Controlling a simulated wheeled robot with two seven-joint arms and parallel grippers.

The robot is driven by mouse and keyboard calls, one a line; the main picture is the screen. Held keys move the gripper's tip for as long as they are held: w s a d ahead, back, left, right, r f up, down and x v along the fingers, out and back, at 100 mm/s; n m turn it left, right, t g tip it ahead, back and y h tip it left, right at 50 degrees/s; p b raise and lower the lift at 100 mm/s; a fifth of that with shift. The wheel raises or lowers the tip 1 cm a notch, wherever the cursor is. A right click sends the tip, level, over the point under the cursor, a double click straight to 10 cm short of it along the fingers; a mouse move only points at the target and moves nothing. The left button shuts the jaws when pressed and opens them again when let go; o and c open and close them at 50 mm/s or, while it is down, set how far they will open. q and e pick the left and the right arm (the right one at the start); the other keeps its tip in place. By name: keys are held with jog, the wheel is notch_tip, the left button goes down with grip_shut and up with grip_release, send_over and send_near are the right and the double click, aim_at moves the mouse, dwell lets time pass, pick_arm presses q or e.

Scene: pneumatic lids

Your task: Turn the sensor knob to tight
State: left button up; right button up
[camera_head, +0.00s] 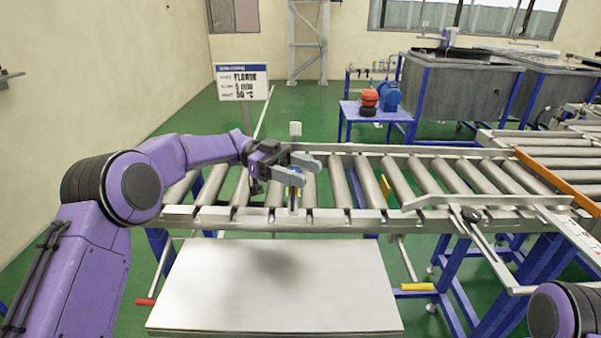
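My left gripper (309,171) reaches in from the left above the roller conveyor (410,215), its two fingers pointing right with a gap between them. A slim upright post (293,200) stands at the conveyor's near rail, under the fingers. A small blue and yellow part shows between and behind the fingers, mostly hidden; I cannot tell whether it is the sensor knob or whether the fingers touch it. A small white block (295,128) stands just behind the gripper. My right gripper is not in view.
A pale flat panel (350,300) lies in front of the conveyor. A lever with a black knob (470,214) and a metal bar lie at the right. A sign (242,82) stands behind. A blue table (376,113) holds a red and blue device.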

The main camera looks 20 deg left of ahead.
pick_arm(q)
jog(key=shift+f, duration=0.1)
jog(key=s+d+r+b, duration=0.3)
jog(key=s+r+b, duration=0.3)
jog(key=s+r, duration=0.7)
jog(key=shift+s+d, duration=0.3)
